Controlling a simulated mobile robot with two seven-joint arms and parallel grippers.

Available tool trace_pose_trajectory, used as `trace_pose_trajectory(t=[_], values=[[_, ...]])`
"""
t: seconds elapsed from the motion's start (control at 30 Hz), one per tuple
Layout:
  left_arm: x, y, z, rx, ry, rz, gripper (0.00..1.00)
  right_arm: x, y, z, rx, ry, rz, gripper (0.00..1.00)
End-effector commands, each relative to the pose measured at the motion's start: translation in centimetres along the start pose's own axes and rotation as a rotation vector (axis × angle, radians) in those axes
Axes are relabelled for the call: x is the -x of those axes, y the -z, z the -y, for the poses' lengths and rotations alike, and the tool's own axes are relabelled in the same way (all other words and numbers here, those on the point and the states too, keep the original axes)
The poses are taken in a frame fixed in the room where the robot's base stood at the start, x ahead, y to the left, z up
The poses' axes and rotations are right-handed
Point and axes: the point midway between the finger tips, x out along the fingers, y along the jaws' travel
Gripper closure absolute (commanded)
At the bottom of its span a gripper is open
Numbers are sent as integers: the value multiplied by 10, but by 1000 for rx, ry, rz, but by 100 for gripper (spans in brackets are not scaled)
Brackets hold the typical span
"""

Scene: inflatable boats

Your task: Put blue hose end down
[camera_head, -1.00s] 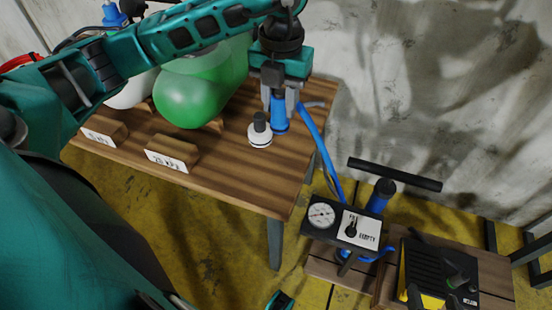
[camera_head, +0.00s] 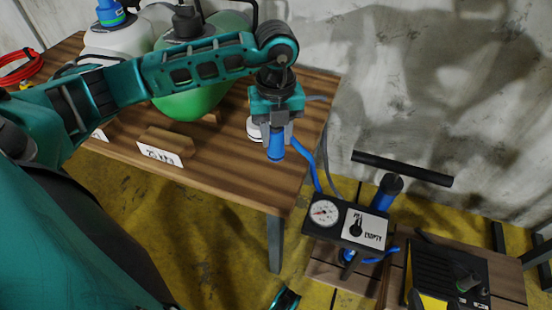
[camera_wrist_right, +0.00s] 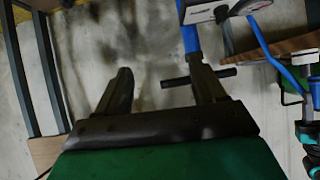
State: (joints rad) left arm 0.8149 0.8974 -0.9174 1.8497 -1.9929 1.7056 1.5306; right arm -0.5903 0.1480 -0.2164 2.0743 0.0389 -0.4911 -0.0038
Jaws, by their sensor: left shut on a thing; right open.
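In the head view, my left gripper (camera_head: 275,122) is shut on the blue hose end (camera_head: 276,145), a short blue cylinder pointing down. It is held above the right part of the wooden table (camera_head: 225,181). The blue hose (camera_head: 308,158) runs from it down to the pump's gauge box. A white round cap (camera_head: 254,128) sits on the table behind my gripper and is partly hidden. My right gripper (camera_wrist_right: 160,82) is open and empty in the right wrist view, with the wall behind its fingers. A small teal part shows at the bottom of the head view.
The pump box (camera_head: 347,222) with gauge and T-handle (camera_head: 402,168) stands lower right. A black-yellow device (camera_head: 446,272) is beside it. The table's front middle is clear.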

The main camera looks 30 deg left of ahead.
Motion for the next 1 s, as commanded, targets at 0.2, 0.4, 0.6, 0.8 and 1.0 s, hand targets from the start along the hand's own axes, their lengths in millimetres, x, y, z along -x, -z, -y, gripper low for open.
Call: trace_pose_trajectory(t=[0.2, 0.4, 0.6, 0.8, 1.0], values=[[-17, 0, 0, 0, 0, 0, 100, -1, 2, 3, -7, 5, -4, 31], [-47, 0, 0, 0, -2, -1, 100, -5, -2, 4, -7, 9, -5, 31], [-72, 0, 0, -1, 0, 0, 100, -8, -5, 6, -6, 15, 3, 31], [-72, 0, 0, -1, -1, 0, 63, -6, 0, 6, -5, 16, -5, 31], [-71, 0, 0, -1, -1, 0, 44, -6, 1, 6, -5, 16, -10, 31]])
